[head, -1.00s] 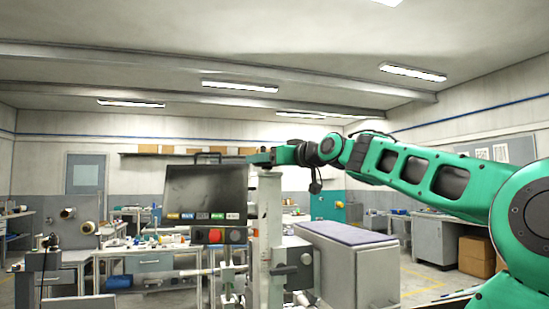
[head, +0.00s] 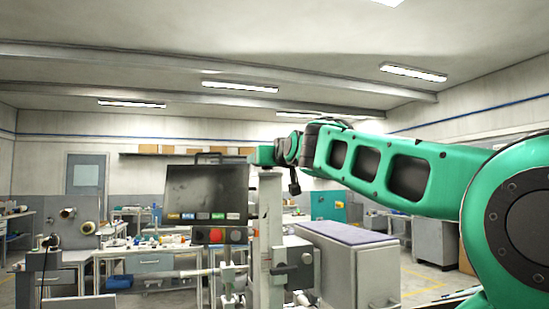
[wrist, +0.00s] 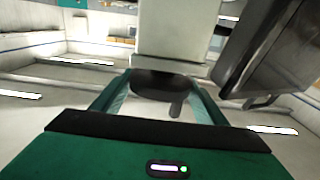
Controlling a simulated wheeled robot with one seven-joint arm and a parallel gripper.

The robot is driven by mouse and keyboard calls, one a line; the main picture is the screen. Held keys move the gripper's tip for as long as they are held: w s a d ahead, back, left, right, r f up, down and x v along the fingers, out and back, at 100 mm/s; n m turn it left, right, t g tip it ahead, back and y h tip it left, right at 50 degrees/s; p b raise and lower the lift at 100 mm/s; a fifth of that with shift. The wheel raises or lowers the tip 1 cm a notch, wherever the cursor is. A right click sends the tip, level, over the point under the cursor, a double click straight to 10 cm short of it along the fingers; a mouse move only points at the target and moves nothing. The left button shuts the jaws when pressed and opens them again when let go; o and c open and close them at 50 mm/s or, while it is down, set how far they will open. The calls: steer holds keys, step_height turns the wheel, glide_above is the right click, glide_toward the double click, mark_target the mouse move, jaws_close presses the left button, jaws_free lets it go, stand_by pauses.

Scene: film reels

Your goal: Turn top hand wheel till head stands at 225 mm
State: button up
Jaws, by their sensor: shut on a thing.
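The top hand wheel (wrist: 165,83) is a dark round knob with a short handle, at the end of the pale machine column (wrist: 176,30) in the wrist view. My gripper (wrist: 158,92) has a green finger on each side of the wheel and is shut on it. In the head view my gripper (head: 264,155) is at the top of the column (head: 270,215), and the wheel cannot be made out there. The head and any height reading on a scale cannot be made out.
A dark screen (head: 205,190) stands just left of the column, with a panel and red button (head: 236,236) below it. A grey cabinet (head: 345,262) with a purple top stands to the right. Workbenches (head: 150,262) stand behind at the left.

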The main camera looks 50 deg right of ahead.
steer(key=shift+s+d, duration=0.15)
steer(key=shift+d, duration=0.1)
steer(key=o, duration=1.1)
steer(key=shift+d, duration=0.1)
steer(key=shift+c, duration=0.2)
steer(key=shift+a, duration=0.2)
steer(key=shift+a+n+t+y, duration=0.1)
steer(key=shift+n+t+y, duration=0.45)
steer(key=shift+n+y, duration=0.55)
steer(key=shift+n+t+y, duration=0.55)
steer(key=shift+n+y, duration=0.05)
steer(key=shift+y, duration=0.9)
steer(key=shift+n+y, duration=1.35)
steer(key=shift+y, duration=0.65)
steer(key=shift+n+y, duration=1.35)
steer(key=shift+y, duration=0.65)
